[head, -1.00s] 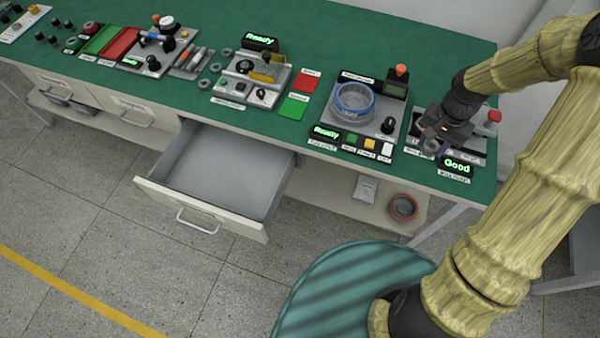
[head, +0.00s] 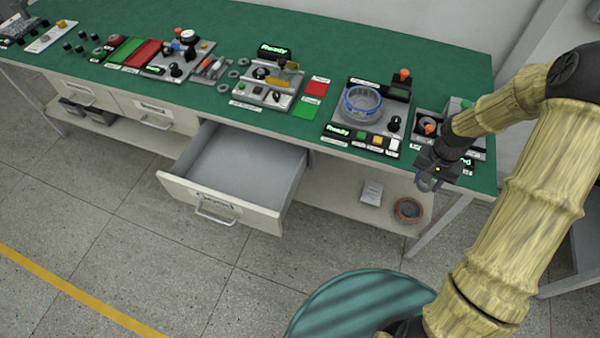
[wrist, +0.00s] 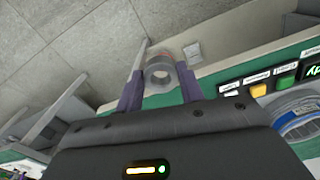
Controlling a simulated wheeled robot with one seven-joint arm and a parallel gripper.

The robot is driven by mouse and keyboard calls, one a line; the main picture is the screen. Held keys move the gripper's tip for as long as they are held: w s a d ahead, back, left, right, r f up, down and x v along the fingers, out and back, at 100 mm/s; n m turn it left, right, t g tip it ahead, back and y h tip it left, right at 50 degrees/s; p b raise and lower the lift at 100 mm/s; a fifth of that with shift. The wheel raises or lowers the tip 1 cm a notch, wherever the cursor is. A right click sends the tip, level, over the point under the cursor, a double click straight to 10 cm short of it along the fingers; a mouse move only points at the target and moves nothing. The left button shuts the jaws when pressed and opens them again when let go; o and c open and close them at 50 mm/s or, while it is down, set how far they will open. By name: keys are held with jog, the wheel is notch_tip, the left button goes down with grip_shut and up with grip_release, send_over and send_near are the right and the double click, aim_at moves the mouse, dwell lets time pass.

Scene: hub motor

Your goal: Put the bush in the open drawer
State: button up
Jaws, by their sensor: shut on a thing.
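The bush (wrist: 159,74) is a small grey ring with a hole through it. In the wrist view it sits between the two purple fingertips of my gripper (wrist: 160,80), which is shut on it. In the head view my gripper (head: 430,182) is at the front edge of the bench's right end; the bush is too small to make out there. The open drawer (head: 225,165) is pulled out under the bench, left of my gripper and lower. Its grey inside looks empty.
The green bench (head: 330,50) carries several devices, including one with a blue ring (head: 362,101) just left of my gripper. A lower shelf (head: 335,195) holds a reddish round container (head: 408,210) and a small white packet (head: 371,192). The floor before the drawer is clear.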

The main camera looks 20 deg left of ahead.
notch_tip(320, 180, down, 10)
jog(key=s+n, duration=0.1)
jog(key=n, duration=0.1)
jog(key=shift+s+a+f+n, duration=0.15)
jog(key=shift+a+n, duration=0.1)
jog(key=shift+n, duration=0.05)
jog(key=shift+a, duration=0.1)
